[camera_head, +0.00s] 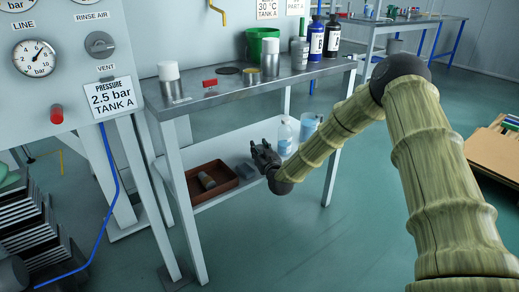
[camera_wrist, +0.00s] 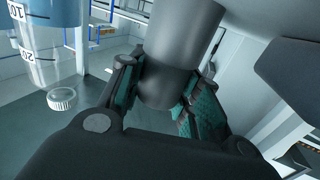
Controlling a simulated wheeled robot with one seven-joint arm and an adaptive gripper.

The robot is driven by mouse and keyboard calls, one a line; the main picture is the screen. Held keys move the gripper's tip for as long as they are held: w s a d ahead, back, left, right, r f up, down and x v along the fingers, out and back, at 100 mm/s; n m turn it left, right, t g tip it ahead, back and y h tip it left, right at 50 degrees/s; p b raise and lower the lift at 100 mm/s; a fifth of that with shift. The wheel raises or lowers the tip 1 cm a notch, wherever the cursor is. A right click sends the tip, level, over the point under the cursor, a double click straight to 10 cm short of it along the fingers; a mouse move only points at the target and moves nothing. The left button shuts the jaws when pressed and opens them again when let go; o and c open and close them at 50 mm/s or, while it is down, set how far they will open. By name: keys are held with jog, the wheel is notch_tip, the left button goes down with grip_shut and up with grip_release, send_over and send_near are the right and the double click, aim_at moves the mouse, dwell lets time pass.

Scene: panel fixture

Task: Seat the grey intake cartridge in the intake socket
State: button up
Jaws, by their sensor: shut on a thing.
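My gripper (camera_head: 262,155) is over the lower shelf, in front of the bench. In the wrist view my gripper (camera_wrist: 160,100) is shut on a grey cylinder (camera_wrist: 185,45), its fingers on either side of the darker end. It looks like the grey intake cartridge; the lighter part extends away from the fingers toward the top of the picture. In the head view the held cylinder cannot be made out. Another grey cylinder (camera_head: 207,181) lies in a brown tray (camera_head: 222,194) on the shelf. I cannot identify the intake socket in either view.
The benchtop (camera_head: 200,97) holds white-topped cylinders, a green pot (camera_head: 262,43) and dark bottles (camera_head: 333,37). A clear bottle (camera_head: 286,138) and a blue graduated jug (camera_head: 309,126) stand near my gripper on the shelf. A gauge panel (camera_head: 72,85) stands left. Open floor lies in front.

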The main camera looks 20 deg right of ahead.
aim_at(260, 147)
jog(key=shift+r+p, duration=1.9)
jog(key=shift+r, duration=0.8)
jog(key=shift+c, duration=0.2)
dwell(1.1)
jog(key=shift+r+p, duration=1.7)
jog(key=shift+r, duration=0.75)
